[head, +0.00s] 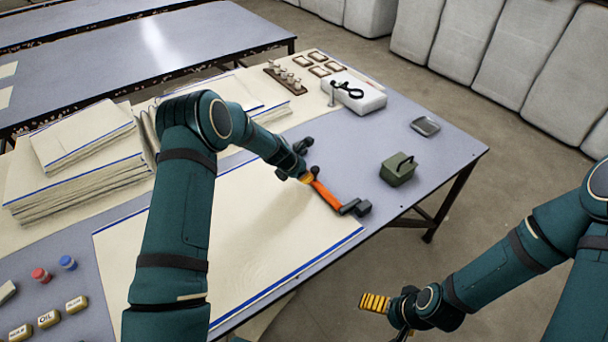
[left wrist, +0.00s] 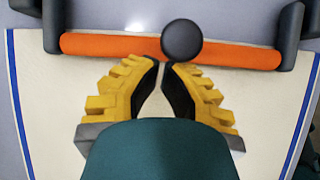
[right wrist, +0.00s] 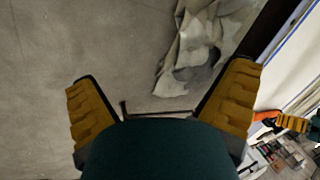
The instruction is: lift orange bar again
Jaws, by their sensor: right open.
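The orange bar (head: 326,195) has dark blocks at its ends and is over the far part of the cream cloth (head: 270,230) with blue edges. In the left wrist view the bar (left wrist: 100,45) runs across the top, with a round black knob (left wrist: 182,38) near its middle. My left gripper (head: 308,178) is at the bar. Its fingertips (left wrist: 160,66) are close together with a narrow gap and overlap the bar's near edge; I cannot tell whether they grip it. My right gripper (head: 387,318) is open and empty beyond the table's edge, above the floor (right wrist: 90,40).
A green box (head: 398,170) and a grey dish (head: 425,126) stand right of the bar. A white box (head: 355,94) with a black tool lies behind. Folded cloth stacks (head: 75,165) are at the left.

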